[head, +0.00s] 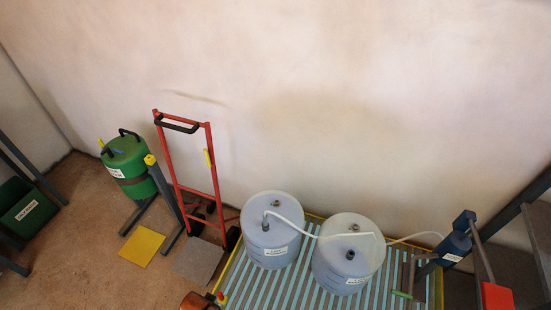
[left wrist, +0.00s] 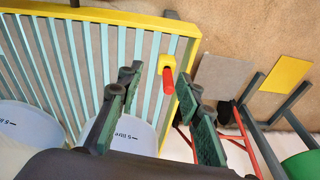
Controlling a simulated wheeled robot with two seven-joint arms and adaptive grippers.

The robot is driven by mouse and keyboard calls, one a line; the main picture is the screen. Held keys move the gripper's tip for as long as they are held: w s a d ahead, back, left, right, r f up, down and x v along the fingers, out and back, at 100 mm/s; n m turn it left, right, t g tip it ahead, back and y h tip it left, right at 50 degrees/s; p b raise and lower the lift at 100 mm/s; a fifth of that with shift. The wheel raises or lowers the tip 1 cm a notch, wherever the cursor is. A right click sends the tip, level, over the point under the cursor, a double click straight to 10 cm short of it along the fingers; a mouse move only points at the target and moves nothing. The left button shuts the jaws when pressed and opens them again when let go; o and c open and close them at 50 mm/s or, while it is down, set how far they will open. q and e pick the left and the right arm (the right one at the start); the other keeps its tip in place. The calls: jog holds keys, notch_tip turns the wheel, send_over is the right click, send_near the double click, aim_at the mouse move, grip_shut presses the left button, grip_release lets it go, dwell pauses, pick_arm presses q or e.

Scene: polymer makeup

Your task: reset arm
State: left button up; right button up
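My left gripper (left wrist: 160,82) shows in the left wrist view with its two dark green-padded fingers spread apart and nothing held between them. Behind the gap, a red peg on a yellow base (left wrist: 168,80) sits at the yellow edge of the slatted platform (left wrist: 187,62). I cannot tell how far the fingers are from it. The same red and yellow piece shows small at the bottom of the head view (head: 222,298).
Two pale blue drums (head: 270,228) (head: 347,252) stand on the platform, joined by a white hose. A red hand truck (head: 190,170), green drum (head: 130,165), yellow plate (head: 142,246) and green bin (head: 30,208) are left. Bare floor lies left.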

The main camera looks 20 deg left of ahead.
pick_arm(q)
jog(key=s+f+p, duration=0.1)
jog(key=s+f, duration=0.2)
jog(key=f, duration=0.9)
jog(key=s+f+m+g+p, duration=0.1)
jog(key=s+f+p, duration=0.1)
jog(key=s+f, duration=1.5)
jog(key=s+d, duration=0.1)
jog(key=s, duration=0.3)
jog(key=shift+g, duration=0.3)
pick_arm(e)
jog(key=r, duration=0.1)
jog(key=w+r, duration=0.1)
jog(key=r, duration=0.1)
jog(key=shift+w+r, duration=0.2)
jog(key=shift+r, duration=0.05)
